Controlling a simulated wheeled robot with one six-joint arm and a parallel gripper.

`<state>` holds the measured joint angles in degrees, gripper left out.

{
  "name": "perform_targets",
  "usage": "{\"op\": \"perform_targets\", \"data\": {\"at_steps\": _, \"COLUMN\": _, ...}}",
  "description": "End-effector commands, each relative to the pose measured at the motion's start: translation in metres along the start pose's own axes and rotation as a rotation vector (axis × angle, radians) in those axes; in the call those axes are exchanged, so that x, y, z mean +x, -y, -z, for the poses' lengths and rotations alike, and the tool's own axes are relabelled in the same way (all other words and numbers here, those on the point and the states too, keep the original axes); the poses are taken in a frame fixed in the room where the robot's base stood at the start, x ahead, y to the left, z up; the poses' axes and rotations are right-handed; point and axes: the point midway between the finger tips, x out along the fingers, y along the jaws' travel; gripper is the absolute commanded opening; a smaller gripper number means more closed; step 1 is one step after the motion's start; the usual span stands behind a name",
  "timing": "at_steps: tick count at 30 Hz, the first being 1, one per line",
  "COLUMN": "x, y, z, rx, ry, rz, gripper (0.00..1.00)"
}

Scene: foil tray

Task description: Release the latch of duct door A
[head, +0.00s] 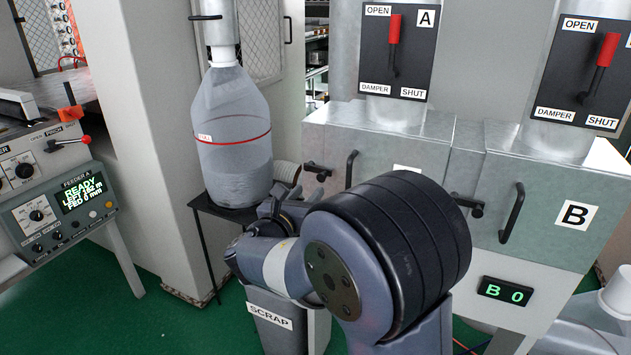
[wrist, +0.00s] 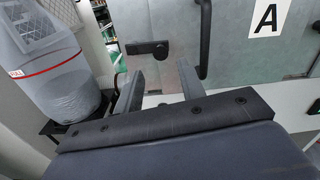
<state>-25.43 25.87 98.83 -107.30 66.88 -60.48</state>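Duct door A (wrist: 240,62) is a grey metal door with a white A label (wrist: 269,17). Its latch (wrist: 147,48) is a short dark bar, roughly level, at the door's left edge in the wrist view. In the head view the latch (head: 317,171) shows just left of the door's dark upright handle (head: 350,167). My gripper (wrist: 157,82) is open and empty. Its two fingers point towards the latch, which appears beyond and between them, apparently apart from them. In the head view my wrist and arm hide the lower part of door A.
A clear bag (head: 233,140) with a red band stands on a dark stand to the left. Door B (head: 545,195) with its latch and handle is on the right. Red damper levers (head: 394,30) are above. A scrap bin (head: 275,322) stands below my arm.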

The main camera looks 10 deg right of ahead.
Motion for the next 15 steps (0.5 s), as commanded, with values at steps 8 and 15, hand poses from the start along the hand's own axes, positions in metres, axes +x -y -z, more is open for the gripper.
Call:
{"op": "perform_targets", "data": {"at_steps": 8, "x": 0.047, "y": 0.001, "z": 0.000, "rx": 0.000, "ry": -0.002, "rz": 0.002, "gripper": 0.38}}
{"op": "perform_targets", "data": {"at_steps": 15, "x": 0.060, "y": 0.001, "z": 0.001, "rx": 0.001, "ry": -0.001, "rz": 0.000, "gripper": 0.38}}
